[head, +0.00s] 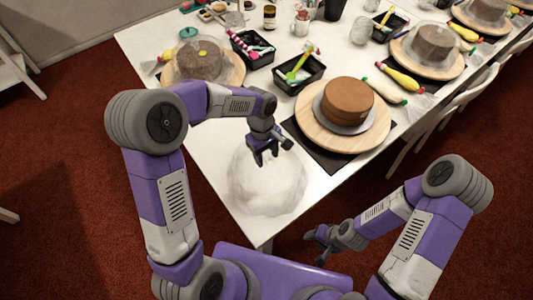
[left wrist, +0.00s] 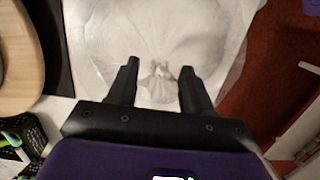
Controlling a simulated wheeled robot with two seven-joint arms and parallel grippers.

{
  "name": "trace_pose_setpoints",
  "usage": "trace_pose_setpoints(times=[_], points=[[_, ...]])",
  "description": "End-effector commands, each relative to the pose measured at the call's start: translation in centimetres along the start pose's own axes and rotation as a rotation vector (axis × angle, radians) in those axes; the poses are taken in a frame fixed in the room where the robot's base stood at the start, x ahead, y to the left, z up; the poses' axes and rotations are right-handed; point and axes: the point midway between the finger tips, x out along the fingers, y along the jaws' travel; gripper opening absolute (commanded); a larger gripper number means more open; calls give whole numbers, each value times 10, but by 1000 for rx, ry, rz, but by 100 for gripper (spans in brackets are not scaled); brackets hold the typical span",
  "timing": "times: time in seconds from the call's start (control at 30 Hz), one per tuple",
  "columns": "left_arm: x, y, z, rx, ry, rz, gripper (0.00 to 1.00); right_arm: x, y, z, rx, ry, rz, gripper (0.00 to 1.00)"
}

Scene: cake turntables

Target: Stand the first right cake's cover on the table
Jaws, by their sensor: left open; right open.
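The clear cover (head: 265,190) stands on the front corner of the white table, apart from the first right cake. That brown cake (head: 347,100) sits uncovered on a round wooden turntable (head: 318,128). My left gripper (head: 269,153) is open, above the far side of the cover. In the left wrist view the cover (left wrist: 165,30) lies beyond the fingers, and its knob (left wrist: 160,75) shows between the open fingertips (left wrist: 160,67); I see no grip on it. My right gripper (head: 322,246) is open and empty, off the table's front right edge.
A dark mat (head: 304,142) lies under the turntable. A second cake (head: 199,60) stands at the table's left side. Black trays (head: 299,86) with tools and a yellow piping bag (head: 398,77) lie near the brown cake. Chairs line the right edge.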

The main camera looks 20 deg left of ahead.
Motion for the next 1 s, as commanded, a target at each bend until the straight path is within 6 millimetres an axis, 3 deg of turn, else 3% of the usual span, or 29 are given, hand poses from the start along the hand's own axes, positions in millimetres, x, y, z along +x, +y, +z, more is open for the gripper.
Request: trace_pose_setpoints(times=[0.17, 0.5, 0.7, 1.0], points=[[-11, 1, 0, -1, 2, 3, 50, -4, -2, 0, 0, 0, 0, 54], [-82, 1, 0, 0, 3, 4, 50, -21, -8, 1, 0, 0, 0, 54], [-113, 1, 0, -1, 1, 2, 50, -27, -10, 1, 0, 0, 0, 54], [-124, 0, 0, 0, 0, 0, 50, -29, -11, 1, 0, 0, 0, 54]])
